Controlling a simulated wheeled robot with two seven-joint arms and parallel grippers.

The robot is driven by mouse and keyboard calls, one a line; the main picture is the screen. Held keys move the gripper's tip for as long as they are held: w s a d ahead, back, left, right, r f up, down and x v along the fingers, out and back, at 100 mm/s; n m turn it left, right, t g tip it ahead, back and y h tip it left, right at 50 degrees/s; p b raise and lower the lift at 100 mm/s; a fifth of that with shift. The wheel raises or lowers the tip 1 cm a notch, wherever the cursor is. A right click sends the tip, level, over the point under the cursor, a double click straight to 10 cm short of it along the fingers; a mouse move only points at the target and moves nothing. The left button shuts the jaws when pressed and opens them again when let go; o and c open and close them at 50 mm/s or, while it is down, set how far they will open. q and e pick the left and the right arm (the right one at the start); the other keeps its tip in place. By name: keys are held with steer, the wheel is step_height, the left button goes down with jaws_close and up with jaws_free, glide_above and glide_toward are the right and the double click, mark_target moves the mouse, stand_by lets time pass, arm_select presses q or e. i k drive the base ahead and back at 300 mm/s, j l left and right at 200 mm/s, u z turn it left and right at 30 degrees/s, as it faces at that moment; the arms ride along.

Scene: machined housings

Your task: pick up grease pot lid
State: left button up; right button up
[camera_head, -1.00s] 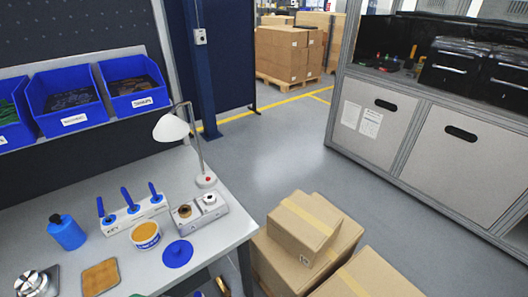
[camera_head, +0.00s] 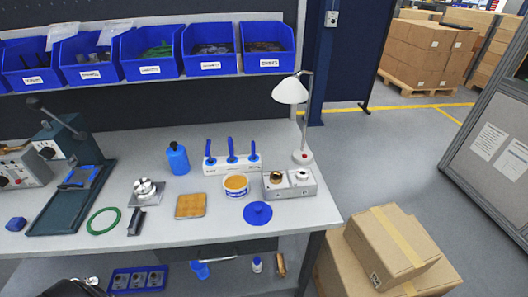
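The blue grease pot lid (camera_head: 257,213) lies flat on the workbench (camera_head: 325,205) near its front right edge, with a small knob on top. The open grease pot (camera_head: 236,186), white and blue with orange-brown grease inside, stands just behind and left of it, apart from the lid. Neither gripper can be made out; only a dark shape, perhaps part of my own body, shows at the bottom left edge.
Behind the lid are a metal block with two round fittings (camera_head: 290,184), a rack of blue-handled tools (camera_head: 232,160) and a lamp (camera_head: 292,92). A tan pad (camera_head: 191,205) lies left. Cardboard boxes (camera_head: 385,250) stand right of the bench.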

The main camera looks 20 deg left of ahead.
mark_target(256, 213)
steer(key=u, duration=1.05)
